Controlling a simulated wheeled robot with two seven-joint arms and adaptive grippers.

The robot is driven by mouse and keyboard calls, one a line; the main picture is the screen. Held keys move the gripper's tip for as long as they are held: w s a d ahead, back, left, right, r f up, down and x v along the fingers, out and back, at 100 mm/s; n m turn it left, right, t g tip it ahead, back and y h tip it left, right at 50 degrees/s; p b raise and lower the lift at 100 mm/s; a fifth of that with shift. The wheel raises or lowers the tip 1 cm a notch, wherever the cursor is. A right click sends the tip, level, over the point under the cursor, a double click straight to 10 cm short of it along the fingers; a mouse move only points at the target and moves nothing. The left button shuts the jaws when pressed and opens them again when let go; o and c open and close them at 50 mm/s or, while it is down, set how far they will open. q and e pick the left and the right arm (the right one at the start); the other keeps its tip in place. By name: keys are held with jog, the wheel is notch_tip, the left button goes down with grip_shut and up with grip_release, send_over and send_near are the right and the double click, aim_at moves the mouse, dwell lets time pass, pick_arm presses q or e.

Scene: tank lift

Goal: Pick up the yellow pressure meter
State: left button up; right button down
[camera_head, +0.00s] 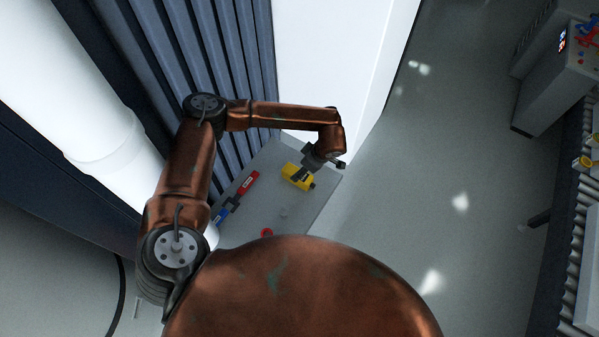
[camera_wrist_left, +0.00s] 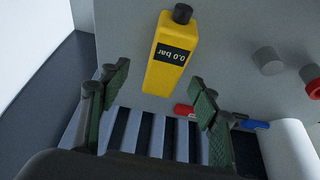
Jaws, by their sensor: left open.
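The yellow pressure meter (camera_head: 291,172) lies on a small grey table (camera_head: 305,212) beside the ribbed wall. In the left wrist view the yellow meter (camera_wrist_left: 166,68) shows a dark display reading "0.0 bar", upside down, and a black knob at one end. My left gripper (camera_head: 308,168) is above the meter and partly covers it in the head view. In the left wrist view my left gripper (camera_wrist_left: 158,98) has its fingers spread wide and empty. The meter appears beyond the fingertips, between their lines, with no visible contact. My right gripper is not in view.
A red and blue tool (camera_head: 246,186) lies left of the meter, by the ribbed wall (camera_head: 225,60). A small grey cylinder (camera_head: 284,212) and a red round piece (camera_head: 266,232) are nearer the table's front. Open floor (camera_head: 440,170) lies to the right.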

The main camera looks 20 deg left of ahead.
aim_at(289, 169)
pick_arm(q)
jog(key=x, duration=0.3)
jog(key=s+p+x, duration=0.1)
jog(key=x, duration=0.1)
jog(key=shift+w+d+f, duration=0.1)
jog(key=shift+f, duration=0.45)
jog(key=shift+f, duration=0.2)
jog(key=shift+c, duration=0.7)
jog(key=c, duration=1.3)
